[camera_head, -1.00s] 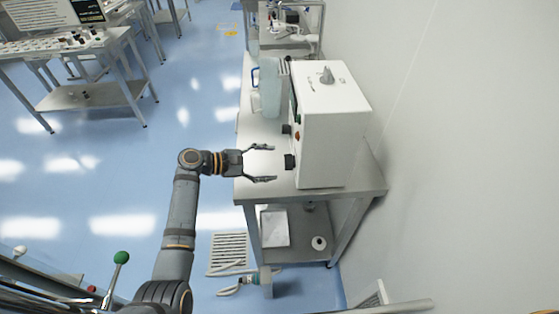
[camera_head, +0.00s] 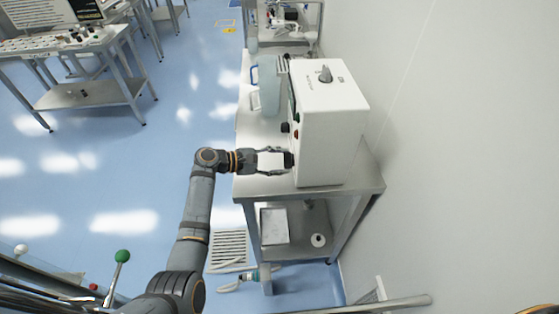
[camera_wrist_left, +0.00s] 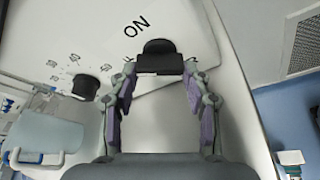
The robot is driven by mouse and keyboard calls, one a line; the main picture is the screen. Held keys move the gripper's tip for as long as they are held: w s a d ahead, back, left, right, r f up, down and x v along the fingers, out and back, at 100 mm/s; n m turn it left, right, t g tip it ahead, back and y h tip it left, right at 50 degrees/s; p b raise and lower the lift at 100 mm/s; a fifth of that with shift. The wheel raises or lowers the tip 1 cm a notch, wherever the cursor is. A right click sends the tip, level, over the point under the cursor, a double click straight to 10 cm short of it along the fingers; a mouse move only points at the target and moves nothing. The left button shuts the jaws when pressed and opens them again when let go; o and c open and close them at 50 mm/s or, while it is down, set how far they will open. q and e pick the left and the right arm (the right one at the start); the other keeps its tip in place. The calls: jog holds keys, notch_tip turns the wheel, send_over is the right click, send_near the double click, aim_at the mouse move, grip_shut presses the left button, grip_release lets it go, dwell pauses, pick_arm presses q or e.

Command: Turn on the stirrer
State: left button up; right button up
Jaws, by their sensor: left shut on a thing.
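The stirrer (camera_head: 328,110) is a white box on a steel table, with a grey knob on top and dark knobs on its left-facing front. In the left wrist view its white front panel (camera_wrist_left: 60,35) carries the word "ON" beside a black knob (camera_wrist_left: 160,56). My left gripper (camera_head: 286,160) is at the lower front knob, its two fingers on either side of it. In the left wrist view the fingertips (camera_wrist_left: 160,74) touch the sides of that knob. Another black knob (camera_wrist_left: 86,87) sits to the left, clear of the fingers. My right gripper is not in view.
The steel table (camera_head: 262,187) has a lower shelf holding a white tray (camera_head: 274,226). A translucent container (camera_head: 269,85) stands behind the gripper, near the stirrer. A white wall (camera_head: 460,150) is close on the right. Blue floor (camera_head: 90,185) is open on the left.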

pick_arm(q)
jog(key=m+b, duration=0.1)
jog(key=m+t+b, duration=0.1)
jog(key=shift+f+m+t+h, duration=0.2)
jog(key=shift+m+t+h, duration=0.1)
jog(key=shift+m+t+b, duration=0.3)
jog(key=shift+m+b, duration=0.5)
jog(key=shift+b, duration=0.45)
jog(key=shift+r+m+t+h+b, duration=0.1)
jog(key=shift+m+t+h+b, duration=0.25)
jog(key=shift+m+b, duration=0.35)
jog(key=o, duration=1.2)
jog(key=shift+r, duration=0.1)
jog(key=shift+c, duration=0.2)
jog(key=v, duration=0.7)
jog(key=shift+s+a, duration=0.1)
jog(key=shift+a, duration=0.2)
